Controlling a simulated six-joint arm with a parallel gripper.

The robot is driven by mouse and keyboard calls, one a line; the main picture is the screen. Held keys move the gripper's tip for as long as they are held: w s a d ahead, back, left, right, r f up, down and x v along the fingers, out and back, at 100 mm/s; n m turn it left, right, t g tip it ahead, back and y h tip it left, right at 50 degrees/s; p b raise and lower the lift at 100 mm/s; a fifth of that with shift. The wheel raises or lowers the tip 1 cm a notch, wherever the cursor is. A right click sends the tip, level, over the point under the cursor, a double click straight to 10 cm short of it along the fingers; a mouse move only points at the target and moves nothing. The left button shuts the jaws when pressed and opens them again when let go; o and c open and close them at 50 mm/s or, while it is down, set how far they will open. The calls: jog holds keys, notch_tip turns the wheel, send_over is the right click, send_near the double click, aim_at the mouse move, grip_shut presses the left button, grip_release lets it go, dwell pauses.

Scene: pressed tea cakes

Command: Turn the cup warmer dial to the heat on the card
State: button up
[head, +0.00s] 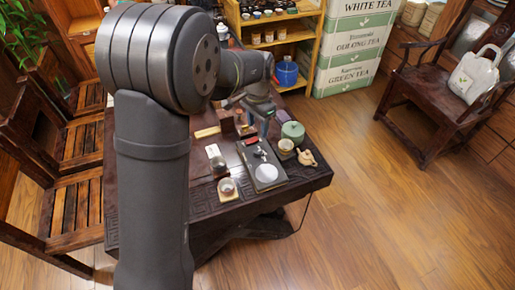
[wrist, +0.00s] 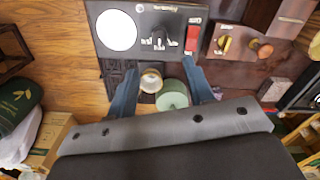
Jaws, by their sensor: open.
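The cup warmer (head: 278,180) is a dark flat plate on the table, also seen at the top of the wrist view (wrist: 178,14). It has a white round disc (wrist: 116,31), a small black dial (wrist: 158,39) with marks around it, and a red part (wrist: 193,38). The marks are too small to read. My gripper (wrist: 160,68) is open and empty, its two fingers apart just short of the warmer's edge in the wrist view. In the head view my gripper (head: 263,124) hangs over the table near the warmer. I cannot make out the card for certain.
A green lidded pot (head: 292,131), a small cup (head: 286,147) and a beige teapot (head: 307,158) stand beside the warmer. Another cup (head: 227,187) sits to its left.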

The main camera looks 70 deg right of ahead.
aim_at(258, 151)
notch_tip(258, 151, down, 12)
jog(key=shift+r, duration=0.1)
jog(key=shift+c, duration=0.2)
jog(key=c, duration=1)
